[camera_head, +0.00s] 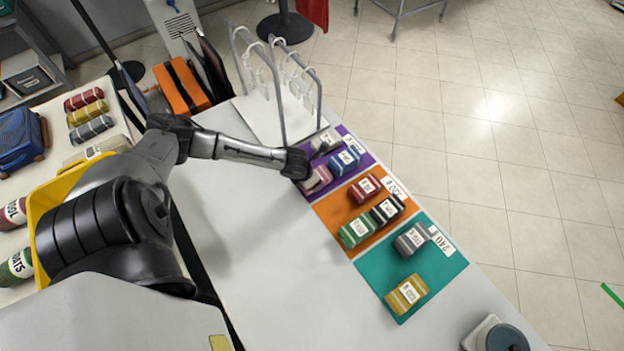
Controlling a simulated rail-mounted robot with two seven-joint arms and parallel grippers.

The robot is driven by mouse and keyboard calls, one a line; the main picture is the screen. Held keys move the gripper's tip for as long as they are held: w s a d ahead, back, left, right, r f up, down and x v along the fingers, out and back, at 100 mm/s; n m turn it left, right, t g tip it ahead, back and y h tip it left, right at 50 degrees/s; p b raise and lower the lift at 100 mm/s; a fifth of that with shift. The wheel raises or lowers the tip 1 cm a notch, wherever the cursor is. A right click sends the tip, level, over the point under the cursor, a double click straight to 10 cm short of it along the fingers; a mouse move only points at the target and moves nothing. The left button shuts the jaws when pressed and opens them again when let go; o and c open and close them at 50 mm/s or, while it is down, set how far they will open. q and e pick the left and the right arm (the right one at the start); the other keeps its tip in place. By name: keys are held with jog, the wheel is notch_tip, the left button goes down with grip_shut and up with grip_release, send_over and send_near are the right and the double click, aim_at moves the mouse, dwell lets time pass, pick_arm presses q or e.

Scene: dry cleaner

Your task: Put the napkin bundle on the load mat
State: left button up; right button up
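Three coloured mats lie in a row on the white counter: a purple mat (358,146), an orange mat (332,213) and a teal mat (437,274). The purple mat holds a grey bundle (325,141), a blue bundle (345,162) and a maroon bundle (317,181). The orange one holds red (364,188), black (387,209) and green (357,230) bundles. The teal one holds grey (411,240) and yellow (406,295) bundles. Tags are too small to tell which is napkins. My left gripper (299,168) is by the maroon bundle; its fingers are hidden. My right gripper is out of view.
A metal hanger rack (281,90) stands just behind my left gripper. The counter (270,260) left of the mats is clear. A blue-lidded container (505,339) stands at the near right corner. A side table at left carries more rolled bundles (87,113) and a blue bag (20,137).

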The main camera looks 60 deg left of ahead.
pick_arm(q)
jog(key=shift+f, duration=0.25)
jog(key=o, duration=0.9)
jog(key=shift+o, duration=0.2)
jog(key=shift+r, duration=0.1)
